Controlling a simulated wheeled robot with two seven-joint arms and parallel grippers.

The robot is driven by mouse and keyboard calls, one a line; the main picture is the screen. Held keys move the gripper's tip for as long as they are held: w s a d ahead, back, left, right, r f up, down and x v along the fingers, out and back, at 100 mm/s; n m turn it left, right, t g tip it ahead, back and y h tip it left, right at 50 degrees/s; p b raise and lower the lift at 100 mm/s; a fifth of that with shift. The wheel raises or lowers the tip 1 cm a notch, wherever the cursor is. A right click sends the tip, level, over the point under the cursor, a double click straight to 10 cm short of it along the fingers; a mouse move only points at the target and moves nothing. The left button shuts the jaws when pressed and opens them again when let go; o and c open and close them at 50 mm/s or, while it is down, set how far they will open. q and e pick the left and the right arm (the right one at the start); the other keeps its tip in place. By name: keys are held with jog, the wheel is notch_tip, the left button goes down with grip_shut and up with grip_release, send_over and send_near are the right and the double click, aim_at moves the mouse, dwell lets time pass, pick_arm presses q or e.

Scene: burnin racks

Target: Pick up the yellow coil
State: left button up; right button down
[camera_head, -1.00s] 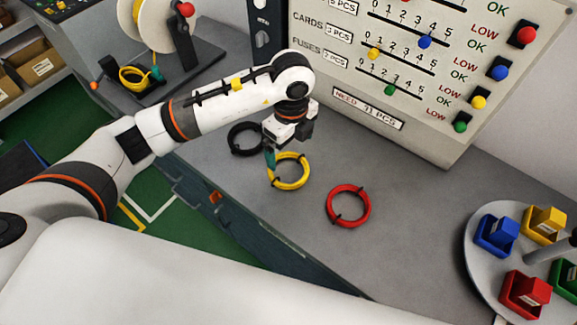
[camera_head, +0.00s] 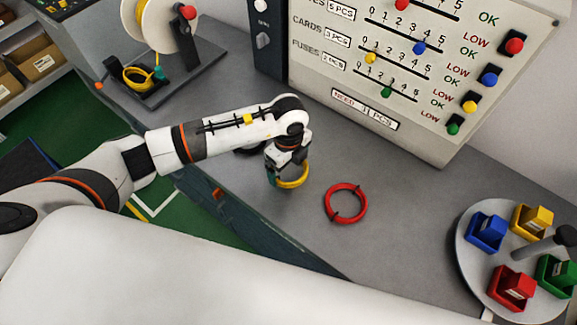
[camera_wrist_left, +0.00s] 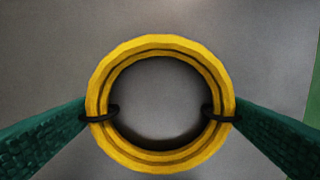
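The yellow coil (camera_wrist_left: 160,48) is a flat ring with a black tie on each side. In the left wrist view it fills the middle, between the two green fingers of my left gripper (camera_wrist_left: 160,112). The fingertips meet its outer edge at both ties, so the gripper appears shut on it. In the head view my left gripper (camera_head: 285,178) points down over the bench, and it partly hides the yellow coil (camera_head: 297,179). I cannot tell whether the coil is on the bench or slightly above it. My right gripper is not in view.
A red coil (camera_head: 329,205) lies right of the gripper on the grey bench (camera_head: 400,215). A black coil (camera_head: 243,151) is mostly hidden behind my left arm. A board with sliders (camera_head: 430,100) stands behind. A round tray (camera_head: 468,262) with coloured bins is at right, a spool stand (camera_head: 190,72) at back left.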

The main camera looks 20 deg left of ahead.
pick_arm(q)
jog(key=c, duration=0.5)
jog(key=shift+r, duration=0.15)
